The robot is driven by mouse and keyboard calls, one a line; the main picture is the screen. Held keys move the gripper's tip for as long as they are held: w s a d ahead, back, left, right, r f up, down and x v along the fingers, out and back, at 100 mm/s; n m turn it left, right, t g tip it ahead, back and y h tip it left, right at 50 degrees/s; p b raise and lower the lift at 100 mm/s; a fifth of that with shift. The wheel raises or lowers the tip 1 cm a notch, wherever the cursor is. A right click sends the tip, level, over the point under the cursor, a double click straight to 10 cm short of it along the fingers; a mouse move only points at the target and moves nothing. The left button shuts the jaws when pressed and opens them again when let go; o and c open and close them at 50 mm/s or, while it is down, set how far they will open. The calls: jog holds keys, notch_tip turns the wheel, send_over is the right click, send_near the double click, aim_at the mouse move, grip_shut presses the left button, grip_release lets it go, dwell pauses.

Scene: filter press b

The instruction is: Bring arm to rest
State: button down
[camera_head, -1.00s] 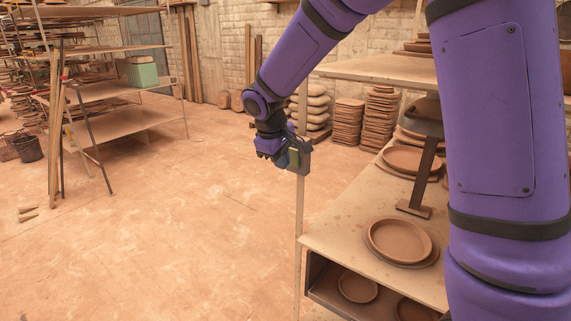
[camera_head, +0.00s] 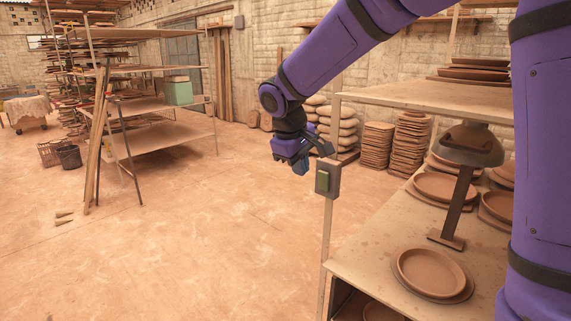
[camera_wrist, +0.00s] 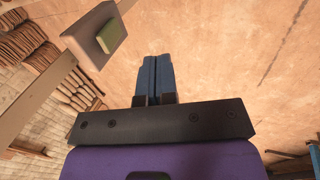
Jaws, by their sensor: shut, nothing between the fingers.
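My purple arm crosses the upper right of the head view. My gripper (camera_head: 304,165) hangs at its end, just left of a small grey switch box (camera_head: 327,178) with a green face on the shelf's front post. In the wrist view the gripper's two blue fingers (camera_wrist: 154,78) lie side by side, shut with nothing between them. The box with its green face also shows there (camera_wrist: 104,35), up and left of the fingers and apart from them.
A wooden shelf (camera_head: 385,262) with clay plates (camera_head: 431,272) and a dark lamp (camera_head: 470,145) stands at right. Stacked tiles (camera_head: 409,143) and pale sacks line the back wall. A rack with a green box (camera_head: 179,92) and a bucket (camera_head: 69,158) are at left. The middle floor is clear.

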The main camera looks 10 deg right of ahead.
jog(key=s+d+r+m+t+y, duration=0.1)
jog(key=s+d+r+m, duration=0.1)
jog(key=s, duration=0.7)
jog(key=s+d+r+m+t+y, duration=0.1)
jog(key=s+d, duration=0.4)
jog(key=s, duration=0.5)
jog(key=s+d+r+m+t+y, duration=0.1)
jog(key=s+d+r+m, duration=0.2)
jog(key=s, duration=0.7)
jog(key=shift+d+r+m, duration=0.3)
jog(key=shift+d+r, duration=0.2)
jog(key=shift+d, duration=0.05)
